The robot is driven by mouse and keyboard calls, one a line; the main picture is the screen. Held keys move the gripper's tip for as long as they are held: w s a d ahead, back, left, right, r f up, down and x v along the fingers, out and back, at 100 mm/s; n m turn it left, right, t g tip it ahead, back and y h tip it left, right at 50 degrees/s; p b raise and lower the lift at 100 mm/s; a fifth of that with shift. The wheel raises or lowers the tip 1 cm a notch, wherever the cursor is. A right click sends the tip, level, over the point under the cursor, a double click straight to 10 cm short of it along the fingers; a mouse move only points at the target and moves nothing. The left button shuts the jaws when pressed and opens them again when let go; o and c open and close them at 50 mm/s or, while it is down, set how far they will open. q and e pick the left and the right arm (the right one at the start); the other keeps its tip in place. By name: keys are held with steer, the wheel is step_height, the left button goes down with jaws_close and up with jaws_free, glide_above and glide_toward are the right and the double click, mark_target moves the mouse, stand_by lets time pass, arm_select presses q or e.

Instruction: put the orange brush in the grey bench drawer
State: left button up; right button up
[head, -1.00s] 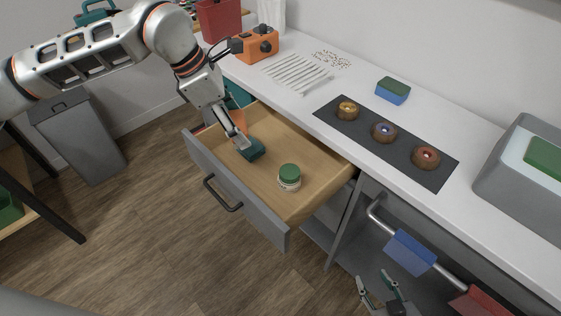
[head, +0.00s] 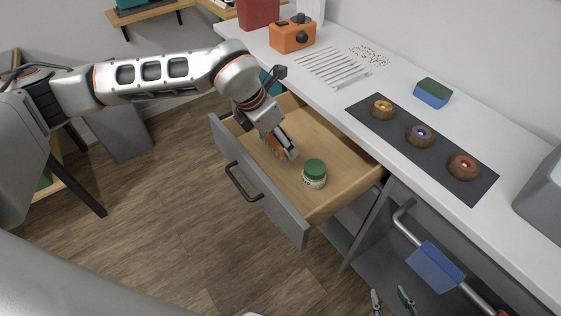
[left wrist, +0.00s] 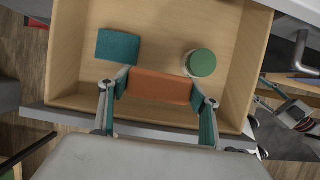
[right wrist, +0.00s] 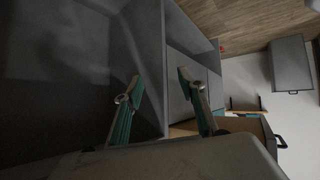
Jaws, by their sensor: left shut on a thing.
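The orange brush (left wrist: 160,87) is between the fingers of my left gripper (left wrist: 158,92), which is shut on it. In the head view my left gripper (head: 285,152) reaches into the open drawer, with some orange of the brush (head: 276,143) showing at its fingers. I cannot tell whether the brush touches the drawer floor. The grey bench drawer (head: 278,200) is pulled out and has a wooden inside. It holds a green-lidded jar (head: 314,173) and a teal block (left wrist: 118,46), which the arm hides in the head view. My right gripper (right wrist: 160,82) is open and empty, low by the bench.
The white bench top holds a dark mat (head: 428,146) with several round brown pieces, a green and blue sponge (head: 432,92), white strips (head: 332,67) and an orange box (head: 292,35). A rail with a blue cloth (head: 436,266) is below. The drawer's front right is bare.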

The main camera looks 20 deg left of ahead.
mark_target(283, 168)
arm_select(q)
step_height(283, 168, down, 4)
steer(key=shift+r, duration=0.15)
steer(key=shift+f, duration=0.75)
step_height(283, 168, down, 4)
steer(key=shift+b, duration=0.55)
steer(key=shift+r, duration=0.1)
arm_select(e)
steer(key=shift+w+d+f, duration=0.15)
steer(key=shift+f, duration=0.15)
arm_select(q)
steer(key=o, duration=1.1)
